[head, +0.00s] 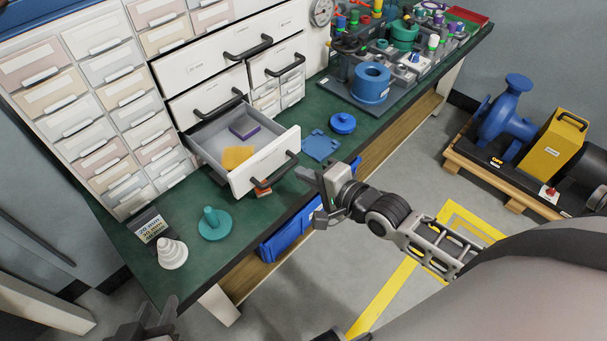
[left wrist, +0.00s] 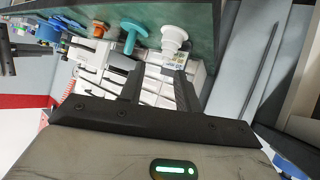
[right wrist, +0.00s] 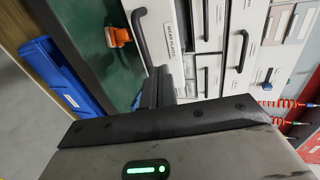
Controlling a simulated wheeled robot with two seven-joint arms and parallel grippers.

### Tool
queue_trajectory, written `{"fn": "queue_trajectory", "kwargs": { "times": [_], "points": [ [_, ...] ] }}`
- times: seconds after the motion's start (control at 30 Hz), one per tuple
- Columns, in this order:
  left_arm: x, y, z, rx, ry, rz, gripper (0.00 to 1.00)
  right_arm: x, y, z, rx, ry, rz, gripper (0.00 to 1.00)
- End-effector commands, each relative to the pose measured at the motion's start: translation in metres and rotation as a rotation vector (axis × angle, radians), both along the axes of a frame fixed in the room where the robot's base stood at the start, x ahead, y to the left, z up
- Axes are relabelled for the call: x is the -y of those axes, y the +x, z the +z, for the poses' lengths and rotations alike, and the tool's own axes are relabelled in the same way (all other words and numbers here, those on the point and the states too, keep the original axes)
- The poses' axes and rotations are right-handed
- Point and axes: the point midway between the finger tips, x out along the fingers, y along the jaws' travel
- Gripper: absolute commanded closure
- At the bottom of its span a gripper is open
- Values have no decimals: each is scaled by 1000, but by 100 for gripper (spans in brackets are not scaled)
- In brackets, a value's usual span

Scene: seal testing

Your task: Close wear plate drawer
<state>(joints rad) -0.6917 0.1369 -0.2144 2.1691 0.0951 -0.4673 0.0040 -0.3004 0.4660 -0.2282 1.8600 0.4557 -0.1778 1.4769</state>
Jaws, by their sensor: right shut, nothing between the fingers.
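The wear plate drawer (head: 237,151) is pulled out of the white cabinet over the green bench. It holds an orange-yellow block (head: 238,156) and a purple block (head: 244,130). Its white front, with a black bar handle (head: 273,171), faces the bench edge; the label reads roughly "WEAR PLATES" in the right wrist view (right wrist: 163,32). My right gripper (head: 310,177) is shut and empty, right of the drawer handle and apart from it in the head view. My left gripper (head: 152,318) is low at the left, empty; its fingers stand apart in the left wrist view (left wrist: 158,88).
An orange item (head: 262,187) lies on the bench below the drawer front. A blue plate (head: 320,146) and blue disc (head: 343,123) lie to its right. A teal part (head: 214,223) and white stepped cone (head: 172,252) stand at the left. A blue bin (head: 290,232) hangs below the bench edge.

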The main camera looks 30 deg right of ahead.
Motion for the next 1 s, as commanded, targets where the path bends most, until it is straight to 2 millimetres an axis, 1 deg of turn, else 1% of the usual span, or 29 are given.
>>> {"fn": "queue_trajectory", "kwargs": {
  "times": [0.03,0.2,0.3,0.4,0.57,1.0],
  "points": [
    [0,0,-3,-1,-2,1,67,-4,10,-3,4,1,0,100],
    [1,1,-5,2,-10,3,67,-14,38,-13,2,-1,1,100],
    [1,1,-5,6,-16,5,67,-19,52,-18,2,-2,1,100],
    [1,2,-3,11,-21,5,67,-23,61,-21,0,-3,1,100],
    [2,2,-1,15,-25,6,67,-26,68,-24,-1,-3,2,100],
    [1,0,-3,8,-23,7,67,-24,70,-23,0,-4,-4,100]
  ]
}}
